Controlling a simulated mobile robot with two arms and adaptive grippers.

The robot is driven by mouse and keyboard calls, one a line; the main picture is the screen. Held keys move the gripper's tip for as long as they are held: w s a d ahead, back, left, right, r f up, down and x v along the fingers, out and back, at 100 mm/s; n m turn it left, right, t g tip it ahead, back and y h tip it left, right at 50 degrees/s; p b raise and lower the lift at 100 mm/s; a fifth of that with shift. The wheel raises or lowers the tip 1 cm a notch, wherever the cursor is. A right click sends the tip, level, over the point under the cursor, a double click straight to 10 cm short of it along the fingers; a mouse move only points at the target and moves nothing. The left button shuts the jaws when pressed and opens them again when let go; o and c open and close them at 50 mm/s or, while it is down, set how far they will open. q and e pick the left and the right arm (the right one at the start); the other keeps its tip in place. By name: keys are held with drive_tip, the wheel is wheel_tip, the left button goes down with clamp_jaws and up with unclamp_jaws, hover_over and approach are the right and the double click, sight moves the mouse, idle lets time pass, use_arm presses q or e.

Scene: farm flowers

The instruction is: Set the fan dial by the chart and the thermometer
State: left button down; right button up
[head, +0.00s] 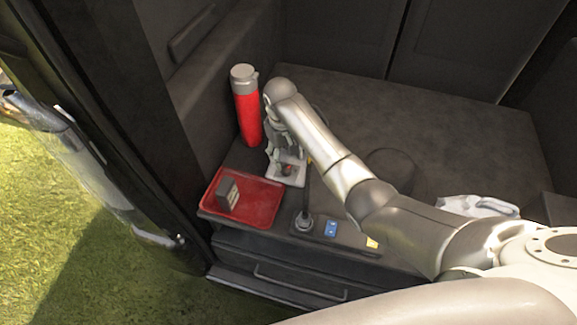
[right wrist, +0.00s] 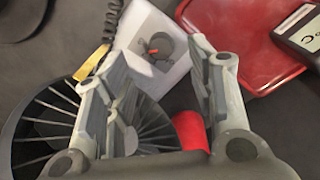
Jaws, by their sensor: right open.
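My right gripper (head: 285,160) is open above this box. In the right wrist view its fingertips (right wrist: 158,55) frame the dial; I cannot tell whether they touch it. A dark, ribbed round fan (right wrist: 40,125) lies beside the box. A grey device with a display (right wrist: 303,33), perhaps the thermometer, is on the red tray (head: 263,208). Its reading is too cut off to tell. I cannot identify a chart. My left gripper is not in view.
A red flask with a grey cap (head: 247,112) stands behind the tray. A black knob-like item (head: 303,222), a blue item (head: 331,228) and a yellow card (head: 372,242) lie near the front edge. A white cloth (head: 477,206) lies at right. The back surface is mostly clear.

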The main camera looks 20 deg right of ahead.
sight(286, 169)
wheel_tip(286, 169, down, 6)
drive_tip(key=shift+w+d, duration=0.15)
drive_tip(key=shift+f, duration=0.55)
drive_tip(key=c, duration=1)
drive_tip(key=shift+r+m+p, duration=0.25)
drive_tip(key=shift+m+p, duration=0.35)
drive_tip(key=shift+m, duration=0.2)
drive_tip(key=shift+f+m+p, duration=0.1)
drive_tip(key=shift+m+p, duration=0.35)
drive_tip(key=shift+m, duration=0.55)
drive_tip(key=shift+f+m, duration=0.1)
drive_tip(key=shift+m, duration=0.4)
